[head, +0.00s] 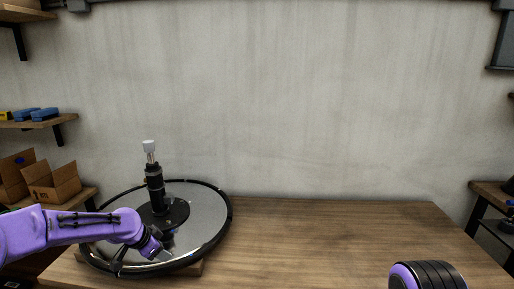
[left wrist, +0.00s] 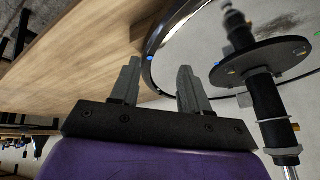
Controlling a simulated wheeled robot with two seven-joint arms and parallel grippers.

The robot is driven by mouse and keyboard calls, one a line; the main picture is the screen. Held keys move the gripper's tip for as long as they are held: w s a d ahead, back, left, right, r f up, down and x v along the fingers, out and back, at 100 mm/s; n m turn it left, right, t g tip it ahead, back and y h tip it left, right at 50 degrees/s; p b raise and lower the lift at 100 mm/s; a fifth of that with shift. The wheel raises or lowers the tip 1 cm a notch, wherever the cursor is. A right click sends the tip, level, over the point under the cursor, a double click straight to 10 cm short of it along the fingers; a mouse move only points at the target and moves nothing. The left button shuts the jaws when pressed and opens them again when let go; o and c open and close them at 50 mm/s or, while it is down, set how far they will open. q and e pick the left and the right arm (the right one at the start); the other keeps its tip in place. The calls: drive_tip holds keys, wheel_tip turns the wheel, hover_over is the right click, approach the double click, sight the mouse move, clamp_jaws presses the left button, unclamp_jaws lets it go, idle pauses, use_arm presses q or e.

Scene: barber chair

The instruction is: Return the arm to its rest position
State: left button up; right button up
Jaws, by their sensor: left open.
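My left arm, purple with black cables, comes in from the left in the head view. My left gripper (head: 163,255) is over the near part of a round, grey, dark-rimmed disc (head: 209,222). In the left wrist view the gripper's two grey fingers (left wrist: 158,86) stand apart with nothing between them. A black post with a pale top (head: 154,188) stands upright on a black round flange on the disc, behind the gripper. It also shows at the right of the left wrist view (left wrist: 268,100). Part of my right arm (head: 428,276) shows at the lower right; its gripper is out of view.
The disc lies on a wooden table (head: 330,235), whose middle and right are clear. Shelves at the left hold cardboard boxes (head: 53,184) and blue items (head: 40,114). Another shelf stands at the right (head: 490,194). A bare grey wall (head: 280,100) is behind the table.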

use_arm(q)
drive_tip(key=s+d+f+n+t+y, duration=0.2)
drive_tip(key=s+d+f+n, duration=0.2)
drive_tip(key=s+f+n, duration=1.15)
drive_tip(key=s+a+f+g+y, duration=0.1)
drive_tip(key=s+f, duration=0.1)
drive_tip(key=s, duration=0.7)
drive_tip(key=s+a+f+g+y, duration=0.1)
drive_tip(key=s+f+g, duration=0.1)
drive_tip(key=s, duration=0.8)
drive_tip(key=s+a+f+g+y, duration=0.1)
drive_tip(key=s+a+f, duration=0.1)
drive_tip(key=s, duration=0.8)
drive_tip(key=shift+s+f+y, duration=0.15)
drive_tip(key=shift+f+y, duration=0.25)
drive_tip(key=shift+f, duration=0.35)
